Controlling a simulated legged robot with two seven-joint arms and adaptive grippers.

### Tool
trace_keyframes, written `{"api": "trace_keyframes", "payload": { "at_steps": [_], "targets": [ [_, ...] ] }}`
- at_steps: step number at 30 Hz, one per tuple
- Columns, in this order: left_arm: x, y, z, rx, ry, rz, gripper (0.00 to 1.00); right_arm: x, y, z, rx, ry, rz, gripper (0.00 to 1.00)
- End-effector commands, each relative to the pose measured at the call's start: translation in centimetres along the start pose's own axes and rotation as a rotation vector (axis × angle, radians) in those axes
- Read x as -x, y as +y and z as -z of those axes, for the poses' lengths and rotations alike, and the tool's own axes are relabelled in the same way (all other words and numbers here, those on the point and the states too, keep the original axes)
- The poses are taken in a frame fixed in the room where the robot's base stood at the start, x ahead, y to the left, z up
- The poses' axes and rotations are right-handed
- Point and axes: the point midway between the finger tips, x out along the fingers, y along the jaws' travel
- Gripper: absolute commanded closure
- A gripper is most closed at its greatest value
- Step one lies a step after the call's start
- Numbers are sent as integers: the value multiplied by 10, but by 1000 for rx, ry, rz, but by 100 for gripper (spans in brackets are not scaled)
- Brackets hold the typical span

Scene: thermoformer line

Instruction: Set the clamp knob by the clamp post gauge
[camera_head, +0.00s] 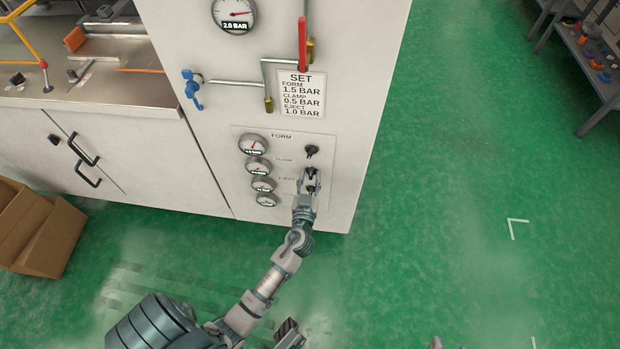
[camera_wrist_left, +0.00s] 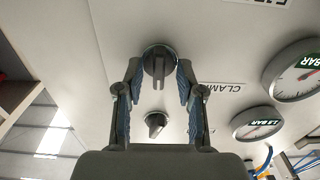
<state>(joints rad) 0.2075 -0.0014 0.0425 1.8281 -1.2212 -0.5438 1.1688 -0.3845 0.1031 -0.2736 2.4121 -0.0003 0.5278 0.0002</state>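The white panel (camera_head: 236,180) has a column of round gauges with the dark form knob (camera_head: 312,151) to their right. My left gripper (camera_head: 311,174) is at the clamp knob below it and mostly covers that knob in the head view. In the left wrist view the clamp knob (camera_wrist_left: 158,66) lies between the two open fingers, with a small gap on each side. The clamp gauge (camera_head: 258,166) is second from the top; its reading is too small to tell. Which gauge is the clamp post gauge is unclear. A dark gripper-like part of mine shows at the bottom edge.
A SET sign (camera_head: 301,94) reads form 1.5, clamp 0.5, eject 1.0 bar. Above are a red lever (camera_head: 302,45), a blue valve (camera_head: 193,90) and a 2.0 bar gauge (camera_head: 233,14). A cardboard box (camera_head: 50,238) stands left.

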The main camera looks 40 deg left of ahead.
Motion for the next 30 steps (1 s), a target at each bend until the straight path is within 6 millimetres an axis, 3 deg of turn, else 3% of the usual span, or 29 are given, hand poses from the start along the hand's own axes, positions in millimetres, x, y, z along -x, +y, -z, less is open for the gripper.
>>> {"api": "trace_keyframes", "payload": {
  "at_steps": [2,6,7,20,30],
  "targets": [
    [0,0,0,0,0,0,62,0,0,0,0,0,0,60],
    [0,0,0,0,0,0,98,0,0,0,0,0,0,60],
    [0,0,0,0,0,0,100,0,0,0,0,0,0,60],
    [1,1,0,-41,0,-1,100,0,0,1,0,7,-1,60],
    [1,2,0,-268,0,-1,100,2,0,4,-1,31,-1,60]
  ]
}}
